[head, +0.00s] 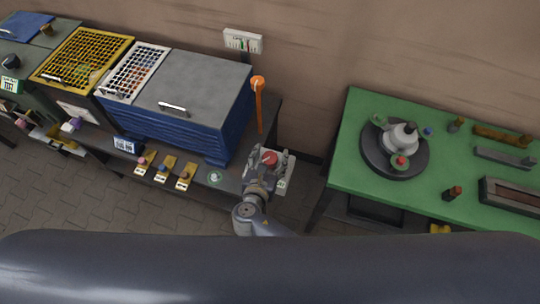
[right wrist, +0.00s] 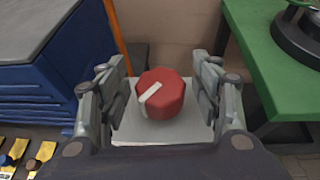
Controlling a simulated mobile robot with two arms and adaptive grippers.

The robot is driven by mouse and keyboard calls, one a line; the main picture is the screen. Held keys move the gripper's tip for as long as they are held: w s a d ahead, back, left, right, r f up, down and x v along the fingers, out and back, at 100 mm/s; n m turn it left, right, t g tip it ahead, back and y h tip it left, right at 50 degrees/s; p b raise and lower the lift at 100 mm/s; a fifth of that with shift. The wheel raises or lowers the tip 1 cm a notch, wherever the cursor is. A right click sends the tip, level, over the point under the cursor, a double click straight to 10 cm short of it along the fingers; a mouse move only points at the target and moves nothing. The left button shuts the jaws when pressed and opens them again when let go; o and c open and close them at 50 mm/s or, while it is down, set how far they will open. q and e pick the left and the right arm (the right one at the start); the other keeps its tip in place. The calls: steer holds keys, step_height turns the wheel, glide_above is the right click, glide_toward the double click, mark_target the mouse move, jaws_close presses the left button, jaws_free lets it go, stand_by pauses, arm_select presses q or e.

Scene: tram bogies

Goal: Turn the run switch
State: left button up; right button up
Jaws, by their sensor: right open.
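The run switch (right wrist: 162,94) is a red round knob with a white pointer bar, on a light grey plate (right wrist: 130,126). In the right wrist view the pointer slants from lower left to upper right. In the head view the red knob (head: 269,158) shows at the right end of the dark bench. My right gripper (right wrist: 163,98) is open, one finger on each side of the knob, with visible gaps. It also shows in the head view (head: 268,163), over the plate. My left gripper does not show.
A blue cabinet (head: 187,129) with a grey lid stands left of the switch, with an orange lever (head: 258,100) beside it. Several yellow-tagged controls (head: 164,168) line the bench front. A green table (head: 350,150) stands to the right, across a gap.

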steer(key=v, duration=1.2)
steer(key=shift+f, duration=0.1)
